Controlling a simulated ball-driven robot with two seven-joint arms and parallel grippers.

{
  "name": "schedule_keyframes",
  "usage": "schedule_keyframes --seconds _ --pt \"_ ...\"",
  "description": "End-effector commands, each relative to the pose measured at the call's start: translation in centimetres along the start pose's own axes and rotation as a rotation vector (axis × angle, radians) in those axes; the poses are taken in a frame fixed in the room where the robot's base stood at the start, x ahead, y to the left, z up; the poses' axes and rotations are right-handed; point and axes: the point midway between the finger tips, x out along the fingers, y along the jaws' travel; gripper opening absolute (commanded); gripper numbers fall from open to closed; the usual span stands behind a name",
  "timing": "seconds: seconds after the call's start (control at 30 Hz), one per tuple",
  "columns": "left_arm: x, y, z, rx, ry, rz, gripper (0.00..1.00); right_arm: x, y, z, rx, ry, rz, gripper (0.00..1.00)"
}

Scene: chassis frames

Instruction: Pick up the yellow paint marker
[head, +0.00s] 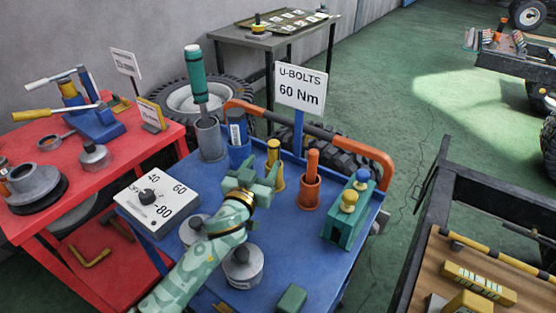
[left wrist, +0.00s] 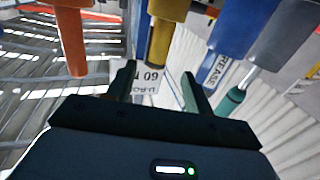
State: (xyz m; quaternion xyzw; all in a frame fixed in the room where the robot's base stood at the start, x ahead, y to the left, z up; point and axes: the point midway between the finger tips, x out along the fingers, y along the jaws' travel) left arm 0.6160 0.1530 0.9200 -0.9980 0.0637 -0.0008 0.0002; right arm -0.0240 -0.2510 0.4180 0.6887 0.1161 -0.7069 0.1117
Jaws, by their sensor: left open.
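The yellow paint marker (head: 273,151) stands upright in a yellow cup (head: 278,181) on the blue cart top (head: 275,270). In the left wrist view, which is upside down, the marker (left wrist: 159,42) shows just ahead of and between my fingertips. My left gripper (head: 262,181) is open and empty, close to the near left side of the yellow cup. Its fingers also show in the left wrist view (left wrist: 158,82), with no contact on the marker visible. The gripper hides part of the cup's left side. My right gripper is in neither view.
An orange marker in an orange cup (head: 309,192) stands close on the right. A blue grease tube (head: 237,133) and a green-handled tool (head: 195,75) stand to the left. The U-bolts sign (head: 300,88) and orange rail (head: 375,152) are behind. Round weights (head: 243,268) sit near my arm.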

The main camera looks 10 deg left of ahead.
Motion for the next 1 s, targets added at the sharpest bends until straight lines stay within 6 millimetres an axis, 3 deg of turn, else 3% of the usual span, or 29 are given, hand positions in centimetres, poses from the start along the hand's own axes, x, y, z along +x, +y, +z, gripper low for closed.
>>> schedule_keyframes --seconds 0.07,0.5,0.8,1.0 --pt "0.5 0.0 0.8 0.0 -0.004 0.0 0.52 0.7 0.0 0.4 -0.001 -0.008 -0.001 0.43" --pt "6.8 0.5 0.6 0.001 -0.005 0.0 0.52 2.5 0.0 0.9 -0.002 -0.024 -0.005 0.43" --pt "7.5 0.4 0.3 0.0 -0.004 0.0 0.52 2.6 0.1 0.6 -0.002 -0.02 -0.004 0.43" --pt "7.5 0.4 0.3 0.0 -0.004 0.0 0.04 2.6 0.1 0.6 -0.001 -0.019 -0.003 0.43"
